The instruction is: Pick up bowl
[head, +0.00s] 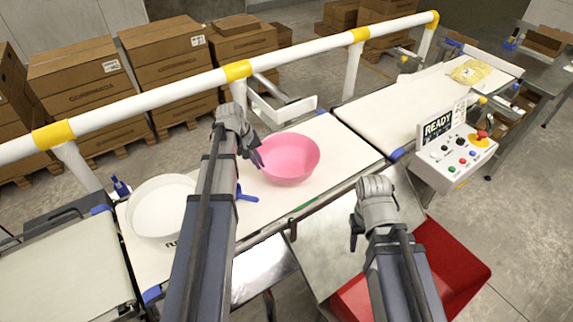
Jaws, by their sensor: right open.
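A pink bowl (290,152) sits upright on the white belt (335,140) in the middle of the head view. My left gripper (257,157) is at the bowl's left rim, with a dark finger overlapping the rim in the picture. Its arm hides part of the jaws, so I cannot tell whether they are open or touching the bowl. A white round bowl or dish (160,190) stands on the belt to the left, partly behind my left arm. My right gripper (356,238) is open, to the right of the pink bowl and apart from it, above a metal surface.
A white rail (300,53) with yellow joints runs behind the belt. A control box (455,155) with a READY display stands to the right. A red bin (455,255) is at the lower right. A yellow bag (468,72) lies on the far belt. Cartons (85,88) stand behind the rail.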

